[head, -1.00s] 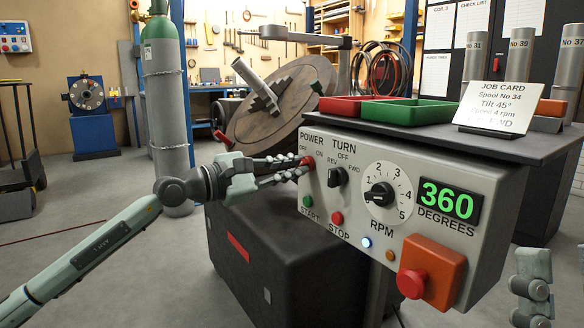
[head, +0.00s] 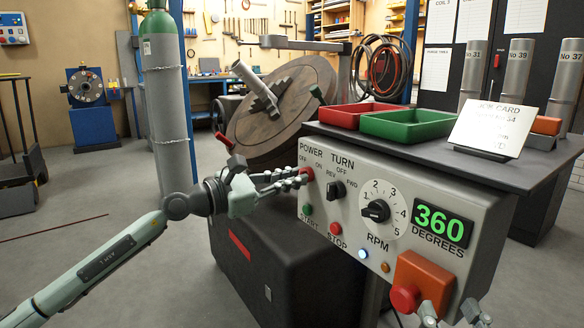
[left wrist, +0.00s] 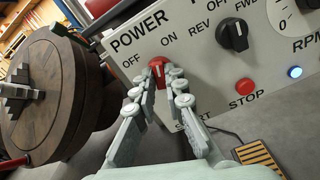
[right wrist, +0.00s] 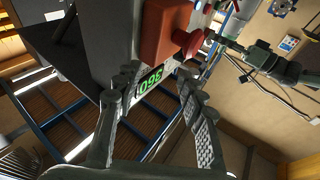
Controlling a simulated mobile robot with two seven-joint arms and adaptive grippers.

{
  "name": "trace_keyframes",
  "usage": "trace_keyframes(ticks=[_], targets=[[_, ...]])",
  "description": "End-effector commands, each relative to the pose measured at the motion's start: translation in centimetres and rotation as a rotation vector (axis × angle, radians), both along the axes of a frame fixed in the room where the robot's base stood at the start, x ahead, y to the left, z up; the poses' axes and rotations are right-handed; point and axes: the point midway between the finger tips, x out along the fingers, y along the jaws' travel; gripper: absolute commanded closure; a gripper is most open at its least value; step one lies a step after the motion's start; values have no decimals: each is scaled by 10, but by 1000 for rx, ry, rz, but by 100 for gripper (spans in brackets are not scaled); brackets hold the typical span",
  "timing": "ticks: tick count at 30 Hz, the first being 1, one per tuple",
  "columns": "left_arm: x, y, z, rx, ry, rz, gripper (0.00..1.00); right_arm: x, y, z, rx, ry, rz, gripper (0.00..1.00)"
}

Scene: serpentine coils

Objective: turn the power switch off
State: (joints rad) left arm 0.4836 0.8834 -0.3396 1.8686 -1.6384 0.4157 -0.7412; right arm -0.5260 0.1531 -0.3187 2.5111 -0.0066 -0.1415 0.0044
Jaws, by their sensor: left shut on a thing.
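The red power switch (head: 307,174) is a small knob at the upper left of the grey control panel (head: 345,222), under the word POWER. My left gripper (head: 290,178) reaches it from the left and is shut on it. In the left wrist view the red knob (left wrist: 157,66) sits between the fingertips, below the OFF and ON labels. A pale mark shows on it, but I cannot tell which label it points at. My right gripper (right wrist: 157,78) is open and empty; in the head view its fingers (head: 450,314) show at the bottom right, near the red emergency button.
The black turn knob (head: 336,190), RPM dial (head: 375,210) and red stop button (head: 335,229) sit right of the switch. The emergency button (head: 405,298) projects from an orange box. The display (head: 441,224) reads 360. A wooden disc (head: 290,105) stands behind.

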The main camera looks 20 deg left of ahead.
Motion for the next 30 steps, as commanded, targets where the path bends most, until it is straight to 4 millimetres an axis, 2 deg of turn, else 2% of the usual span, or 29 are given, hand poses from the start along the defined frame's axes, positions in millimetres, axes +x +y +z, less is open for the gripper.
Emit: trace_keyframes(ticks=[3,7,11,15,21,27,30], targets=[[0,0,3,-59,49,0,100,12,-17,-44,-111,209,-41,60],[0,0,3,-122,98,0,100,12,-43,-94,-217,436,-90,60],[0,0,3,-184,146,0,100,-3,-75,-140,-311,667,-142,60],[0,0,3,-250,198,1,100,-32,-114,-180,-398,915,-205,60],[0,0,2,-332,261,-1,100,-85,-162,-214,-483,1218,-285,60],[0,0,1,-398,314,0,100,-137,-197,-226,-533,1465,-354,60],[0,0,2,-431,339,0,100,-128,-194,-240,-529,1461,-339,60]])
